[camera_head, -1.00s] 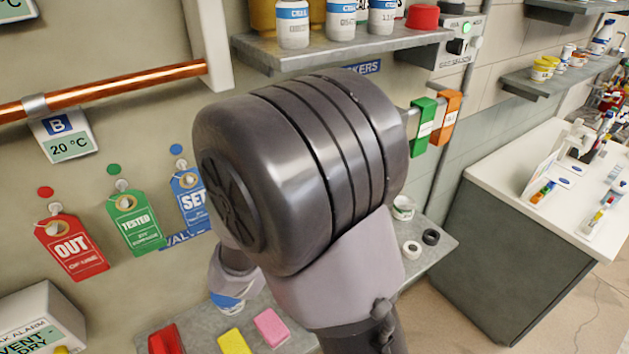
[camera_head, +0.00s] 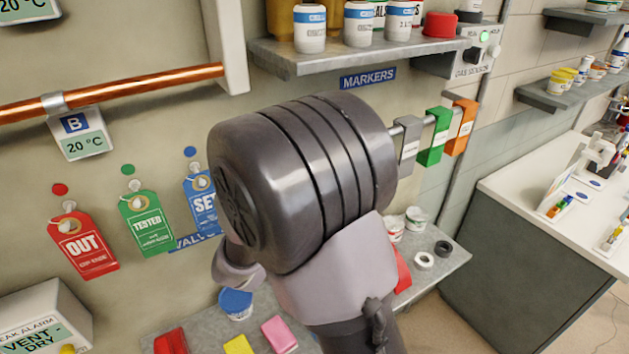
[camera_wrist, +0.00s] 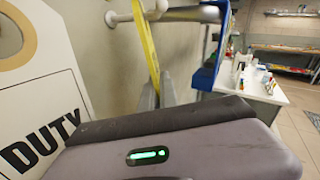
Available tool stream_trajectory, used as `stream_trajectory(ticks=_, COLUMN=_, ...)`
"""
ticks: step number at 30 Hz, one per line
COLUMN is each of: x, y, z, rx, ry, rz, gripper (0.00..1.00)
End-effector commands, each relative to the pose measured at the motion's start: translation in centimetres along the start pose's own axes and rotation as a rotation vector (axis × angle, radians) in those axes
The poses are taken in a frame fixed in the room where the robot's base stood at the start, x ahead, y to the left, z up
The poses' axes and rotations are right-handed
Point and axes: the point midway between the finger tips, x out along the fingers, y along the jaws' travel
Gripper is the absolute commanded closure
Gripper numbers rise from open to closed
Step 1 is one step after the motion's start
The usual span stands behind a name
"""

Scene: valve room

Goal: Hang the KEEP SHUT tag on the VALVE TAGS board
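In the head view my arm covers part of the VALVE TAGS board and my gripper. The blue board label (camera_head: 190,242) shows only partly. Hanging left of my arm are a red OUT tag (camera_head: 83,243), a green TESTED tag (camera_head: 147,221) and a blue tag starting "SE" (camera_head: 200,203). In the wrist view my gripper (camera_wrist: 157,95) has its fingers close together on a narrow yellow tag (camera_wrist: 147,48), seen nearly edge-on; its lettering cannot be read. A pale peg (camera_wrist: 125,17) is beside its upper part; I cannot tell whether they touch.
A white tag reading "DUTY" (camera_wrist: 40,95) is close at the wrist view's left. A blue piece (camera_wrist: 212,65) is at right. A shelf (camera_head: 360,52) overhangs the MARKERS sign (camera_head: 368,77) and grey, green and orange holders. A low ledge (camera_head: 452,262) holds cups and rings.

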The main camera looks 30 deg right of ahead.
Motion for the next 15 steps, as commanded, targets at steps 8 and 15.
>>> stream_trajectory(ticks=8, x=-0.01, y=0.00, z=0.00, rx=0.000, ry=0.000, rz=0.000, gripper=0.75)
stream_trajectory(ticks=15, x=-0.01, y=0.00, z=0.00, rx=0.000, ry=0.000, rz=0.000, gripper=0.71)
